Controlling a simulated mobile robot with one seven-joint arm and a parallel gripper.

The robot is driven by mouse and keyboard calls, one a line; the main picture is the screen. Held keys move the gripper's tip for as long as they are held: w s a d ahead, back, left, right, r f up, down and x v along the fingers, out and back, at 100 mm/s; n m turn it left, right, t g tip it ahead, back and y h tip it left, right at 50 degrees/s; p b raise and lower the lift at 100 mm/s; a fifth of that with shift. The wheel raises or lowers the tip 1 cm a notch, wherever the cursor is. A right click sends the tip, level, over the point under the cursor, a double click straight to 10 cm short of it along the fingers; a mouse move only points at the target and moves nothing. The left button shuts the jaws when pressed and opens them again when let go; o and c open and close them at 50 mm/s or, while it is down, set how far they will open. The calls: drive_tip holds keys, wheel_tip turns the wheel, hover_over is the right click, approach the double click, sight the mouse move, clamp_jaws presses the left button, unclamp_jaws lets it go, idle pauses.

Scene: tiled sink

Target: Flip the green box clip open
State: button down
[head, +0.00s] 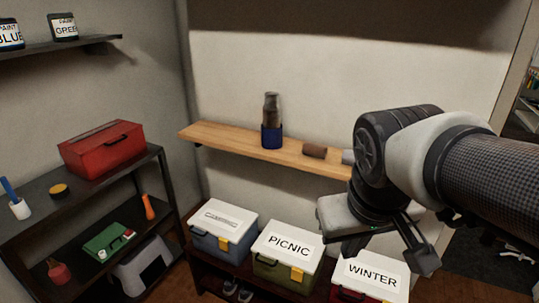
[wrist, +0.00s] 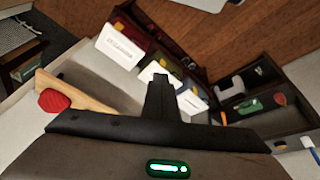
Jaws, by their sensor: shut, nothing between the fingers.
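The green box (head: 283,265) has a white lid marked PICNIC and stands in the middle of the row of boxes. Its yellow clip (head: 297,274) is at the front, against the box below the lid edge; its exact state is too small to tell. My gripper is above and right of the green box, over the WINTER box, and apart from both. In the wrist view my gripper's fingers (wrist: 161,88) are shut and empty. They partly cover the green box's lid (wrist: 150,74) there.
A blue-grey box (head: 220,240) stands left of the green box, and the red WINTER box (head: 368,278) right of it. A wooden shelf (head: 225,138) with a bottle (head: 271,120) runs above them. A dark shelf unit (head: 105,195) stands at left.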

sight(296, 280)
drive_tip(key=w+f+n+g+h+b, duration=0.1)
drive_tip(key=w+f+n+h+b, duration=0.4)
drive_tip(key=f, duration=0.6)
drive_tip(key=w+f+n+h+b, duration=0.3)
drive_tip(key=w+f, duration=0.5)
drive_tip(key=f, duration=0.4)
drive_tip(key=w+f+n+g+h+b, duration=0.1)
drive_tip(key=w+f+n+h+b, duration=0.4)
drive_tip(key=f, duration=0.6)
drive_tip(key=w+a+f+n+t+y+b, duration=0.1)
drive_tip(key=a+f+n+t+b, duration=0.1)
drive_tip(key=f, duration=0.8)
drive_tip(key=w+a+f+n+t+y+b, duration=0.2)
drive_tip(key=a+f+n+t, duration=0.2)
drive_tip(key=f+n+t, duration=0.3)
drive_tip(key=w+a+f+n+t+y+b, duration=0.1)
drive_tip(key=f+n, duration=0.6)
drive_tip(key=f, duration=0.7)
drive_tip(key=a+t+y+b, duration=0.1)
drive_tip(key=a+t, duration=0.1)
drive_tip(key=t, duration=0.1)
drive_tip(key=shift+w+a+t, duration=0.25)
drive_tip(key=shift+w+t, duration=0.15)
drive_tip(key=b+x, duration=0.2)
drive_tip(key=x, duration=1.2)
